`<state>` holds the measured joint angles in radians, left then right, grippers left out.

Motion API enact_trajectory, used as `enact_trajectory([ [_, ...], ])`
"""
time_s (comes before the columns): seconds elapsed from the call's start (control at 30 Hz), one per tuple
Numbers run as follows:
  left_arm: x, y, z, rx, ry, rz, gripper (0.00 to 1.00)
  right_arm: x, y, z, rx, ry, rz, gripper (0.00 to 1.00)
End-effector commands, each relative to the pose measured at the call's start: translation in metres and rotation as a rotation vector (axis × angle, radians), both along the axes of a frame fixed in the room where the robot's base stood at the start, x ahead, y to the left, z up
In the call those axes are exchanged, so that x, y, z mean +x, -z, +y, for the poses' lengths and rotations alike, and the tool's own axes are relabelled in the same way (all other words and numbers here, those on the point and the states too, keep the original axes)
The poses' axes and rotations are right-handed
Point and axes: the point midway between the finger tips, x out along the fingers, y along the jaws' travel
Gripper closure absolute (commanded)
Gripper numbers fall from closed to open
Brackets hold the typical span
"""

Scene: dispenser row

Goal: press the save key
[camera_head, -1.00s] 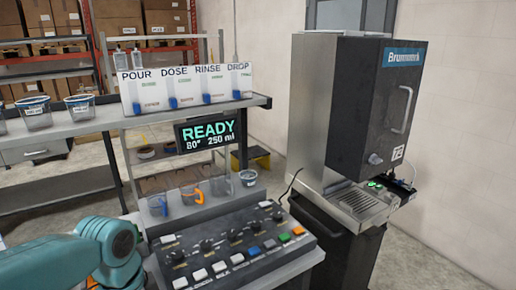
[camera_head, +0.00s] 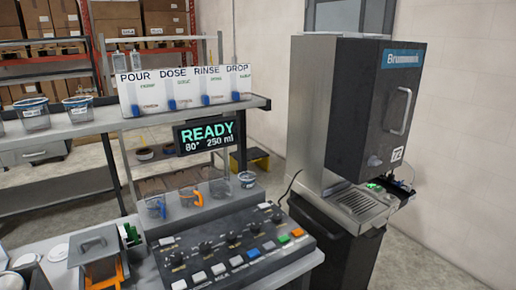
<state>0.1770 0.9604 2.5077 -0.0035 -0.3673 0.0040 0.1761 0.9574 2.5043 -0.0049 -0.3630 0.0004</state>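A dark control panel (camera_head: 285,252) lies on the bench at lower centre. Small labels by the keys are too small to read, so I cannot tell which is the save key. A display (camera_head: 209,135) above reads READY, 80° and 250 ml. Neither of my grippers is in view.
A dark Brummark machine (camera_head: 372,110) with a drip tray (camera_head: 358,203) stands right of the panel. Clear cups and an orange-handled jug (camera_head: 190,198) stand behind the panel. A lidded box (camera_head: 98,250) stands at lower left.

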Motion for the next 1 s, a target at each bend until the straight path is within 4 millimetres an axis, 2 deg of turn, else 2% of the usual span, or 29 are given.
enact_trajectory([
  [0.1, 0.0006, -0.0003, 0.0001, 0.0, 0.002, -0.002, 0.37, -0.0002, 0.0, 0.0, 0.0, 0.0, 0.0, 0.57],
  [0.23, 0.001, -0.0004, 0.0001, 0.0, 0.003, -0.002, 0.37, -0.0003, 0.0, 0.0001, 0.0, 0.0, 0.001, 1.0],
  [1.0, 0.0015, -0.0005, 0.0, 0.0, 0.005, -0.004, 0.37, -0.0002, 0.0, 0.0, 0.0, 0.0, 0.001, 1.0],
])
